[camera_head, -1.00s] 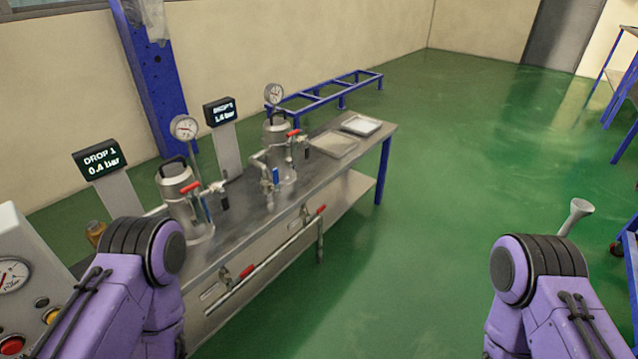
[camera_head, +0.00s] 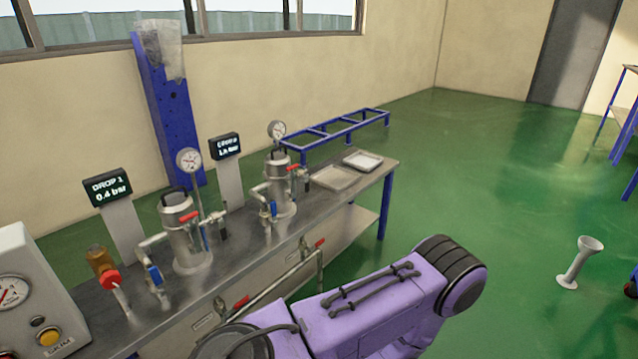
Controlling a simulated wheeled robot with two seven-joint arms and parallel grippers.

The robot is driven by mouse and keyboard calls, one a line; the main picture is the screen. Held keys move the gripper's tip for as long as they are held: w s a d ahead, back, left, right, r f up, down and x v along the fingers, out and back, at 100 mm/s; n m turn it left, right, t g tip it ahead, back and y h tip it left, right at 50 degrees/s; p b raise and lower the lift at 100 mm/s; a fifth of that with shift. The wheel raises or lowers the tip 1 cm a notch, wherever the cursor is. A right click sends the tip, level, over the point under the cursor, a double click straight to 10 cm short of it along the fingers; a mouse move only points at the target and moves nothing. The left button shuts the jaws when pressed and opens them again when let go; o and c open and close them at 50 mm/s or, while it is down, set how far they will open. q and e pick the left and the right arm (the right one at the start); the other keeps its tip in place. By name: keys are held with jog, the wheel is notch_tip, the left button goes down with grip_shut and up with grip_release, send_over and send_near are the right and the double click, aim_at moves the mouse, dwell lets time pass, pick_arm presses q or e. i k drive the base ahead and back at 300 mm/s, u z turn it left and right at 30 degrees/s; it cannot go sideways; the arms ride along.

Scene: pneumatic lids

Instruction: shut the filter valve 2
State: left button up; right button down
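The farther metal filter vessel (camera_head: 280,185) stands on the steel bench, beside a display (camera_head: 225,146) whose small text is hard to read. It has a red lever (camera_head: 297,171) on its right and a blue lever (camera_head: 273,208) low in front. No valve label is readable. The nearer vessel (camera_head: 188,232) stands beside the display reading DROP 1, 0.4 bar (camera_head: 108,187), with a red lever (camera_head: 190,217) and a blue lever (camera_head: 155,275). My purple arm crosses the bottom middle. Neither gripper is in view.
The steel bench (camera_head: 225,255) runs diagonally, with two trays (camera_head: 335,177) at its far end. Red levers (camera_head: 241,303) sit on a pipe along its front. A gauge panel (camera_head: 30,290) is at lower left. Green floor is open to the right, with a pale funnel-shaped stand (camera_head: 580,262).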

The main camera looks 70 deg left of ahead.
aim_at(273, 205)
jog(key=u, duration=0.05)
jog(key=k, duration=0.55)
jog(key=u, duration=2.45)
